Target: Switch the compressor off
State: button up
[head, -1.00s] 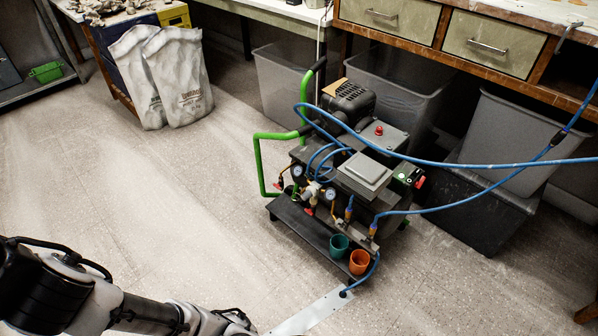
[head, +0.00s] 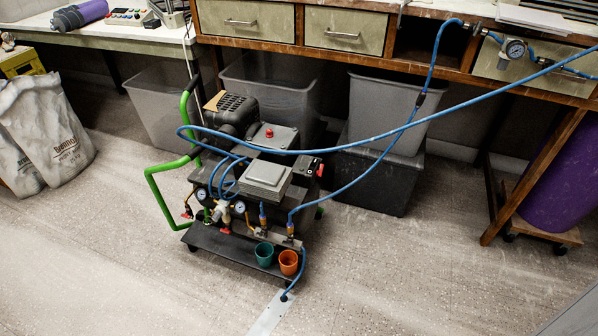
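The compressor (head: 236,110) stands on the floor in the middle of the head view, with a dark motor and green tube handles. A grey box with a red knob (head: 269,132) sits on top of it. At its right end is a dark switch box (head: 310,165) with a red part on its right side and a small green spot. Two gauges face the front. I cannot tell the switch position. My gripper is not in view.
Blue hoses (head: 380,139) run from the compressor across to the right. A workbench with drawers (head: 345,27) stands behind it, with grey bins (head: 390,110) below. White sacks (head: 45,135) stand at left. Teal (head: 264,253) and orange (head: 289,261) cups sit at the compressor's front. The front floor looks open.

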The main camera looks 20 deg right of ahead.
aim_at(319, 173)
jog(key=l+z, duration=0.1)
jog(key=l, duration=0.4)
jog(key=i+l+z, duration=0.1)
jog(key=l, duration=0.35)
jog(key=i+l, duration=0.15)
jog(key=l, duration=0.3)
jog(key=k+l+z, duration=0.05)
